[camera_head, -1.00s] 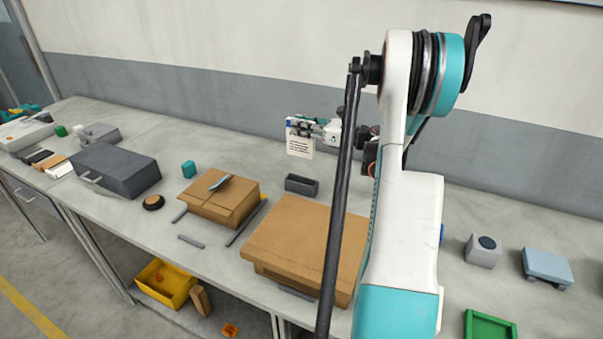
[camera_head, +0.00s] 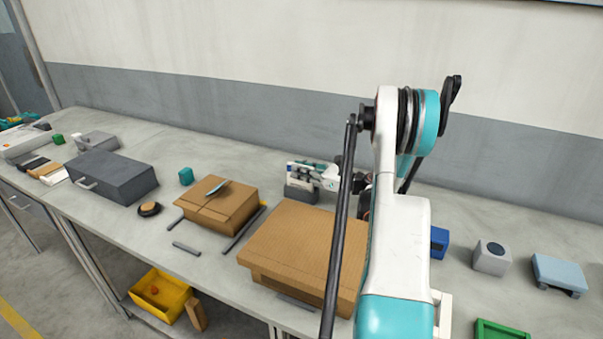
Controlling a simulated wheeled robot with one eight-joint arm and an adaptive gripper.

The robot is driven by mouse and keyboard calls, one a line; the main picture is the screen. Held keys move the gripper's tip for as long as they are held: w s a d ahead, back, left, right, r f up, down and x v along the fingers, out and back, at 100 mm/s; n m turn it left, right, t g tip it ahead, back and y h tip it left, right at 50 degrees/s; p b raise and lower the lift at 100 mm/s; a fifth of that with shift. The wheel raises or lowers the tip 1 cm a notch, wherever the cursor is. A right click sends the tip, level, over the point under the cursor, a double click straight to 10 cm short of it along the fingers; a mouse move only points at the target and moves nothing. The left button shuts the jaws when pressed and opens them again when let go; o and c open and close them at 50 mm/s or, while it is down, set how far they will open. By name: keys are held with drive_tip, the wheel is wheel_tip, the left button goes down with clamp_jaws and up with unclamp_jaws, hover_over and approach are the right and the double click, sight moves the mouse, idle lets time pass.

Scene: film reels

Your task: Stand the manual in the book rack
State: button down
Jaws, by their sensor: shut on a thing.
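My gripper (camera_head: 301,171) is low over the small dark grey book rack (camera_head: 300,192) on the bench, behind the large cardboard box. It is shut on the manual (camera_head: 299,181), a thin pale booklet. Only a narrow pale strip of the manual shows between the fingers and the rack's rim. Its lower part is hidden by the rack's front wall and appears to be down inside the rack. I cannot tell whether it touches the rack's floor.
A large cardboard box (camera_head: 300,245) stands in front of the rack, and a smaller one (camera_head: 218,208) is to its left. A grey drawer box (camera_head: 112,178) is farther left.

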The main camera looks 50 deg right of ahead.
drive_tip(key=shift+r, duration=0.1)
drive_tip(key=c, duration=1.9)
unclamp_jaws()
drive_tip(key=shift+f, duration=0.2)
drive_tip(key=shift+c, duration=0.2)
drive_tip(key=o, duration=0.4)
drive_tip(key=shift+r, duration=0.1)
drive_tip(key=shift+r, duration=0.2)
drive_tip(key=p+v, duration=0.2)
drive_tip(key=v, duration=0.5)
drive_tip(key=shift+s, duration=0.25)
drive_tip(key=shift+d, duration=0.1)
